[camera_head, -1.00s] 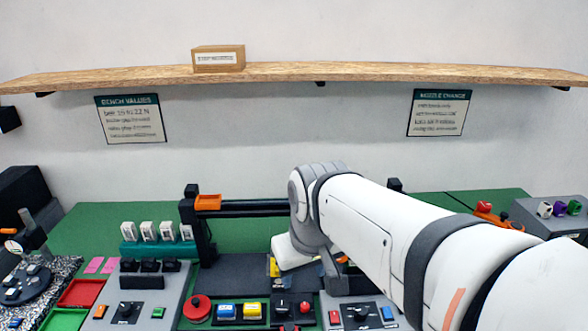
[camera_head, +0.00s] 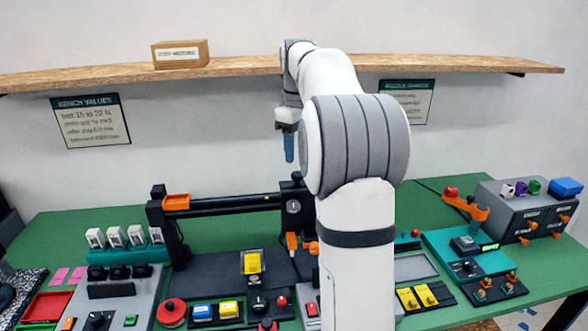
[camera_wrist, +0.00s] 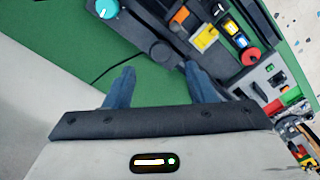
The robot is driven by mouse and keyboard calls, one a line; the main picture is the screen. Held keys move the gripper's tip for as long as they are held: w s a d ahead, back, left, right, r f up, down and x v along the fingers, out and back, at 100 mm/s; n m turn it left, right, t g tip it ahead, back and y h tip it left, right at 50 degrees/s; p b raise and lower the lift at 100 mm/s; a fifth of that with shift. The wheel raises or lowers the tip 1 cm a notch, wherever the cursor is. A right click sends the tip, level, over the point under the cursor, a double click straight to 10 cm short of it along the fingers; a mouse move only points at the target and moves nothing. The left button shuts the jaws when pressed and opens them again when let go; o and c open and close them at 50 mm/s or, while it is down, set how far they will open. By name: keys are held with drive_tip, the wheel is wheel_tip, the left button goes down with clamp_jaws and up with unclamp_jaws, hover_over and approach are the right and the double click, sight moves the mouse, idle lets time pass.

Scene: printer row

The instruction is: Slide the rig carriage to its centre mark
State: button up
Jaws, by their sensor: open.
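The rig is a black frame on the bench with a dark horizontal rail (camera_head: 235,205) and an orange tray on its left post. A black carriage block (camera_head: 293,207) with a grey round face appears on the rail, just left of my arm, which hides the rail's right part.
A yellow block (camera_head: 251,263) sits on the rig's base. Control panels with buttons and knobs line the bench front. An orange lever (camera_head: 466,205) and a grey drawer unit (camera_head: 530,205) stand at right. A wall shelf (camera_head: 100,78) holds a cardboard box (camera_head: 180,54).

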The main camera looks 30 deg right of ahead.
sight(297, 173)
wheel_tip(297, 173, down, 6)
idle(0.4)
drive_tip(key=shift+c, duration=0.2)
clamp_jaws()
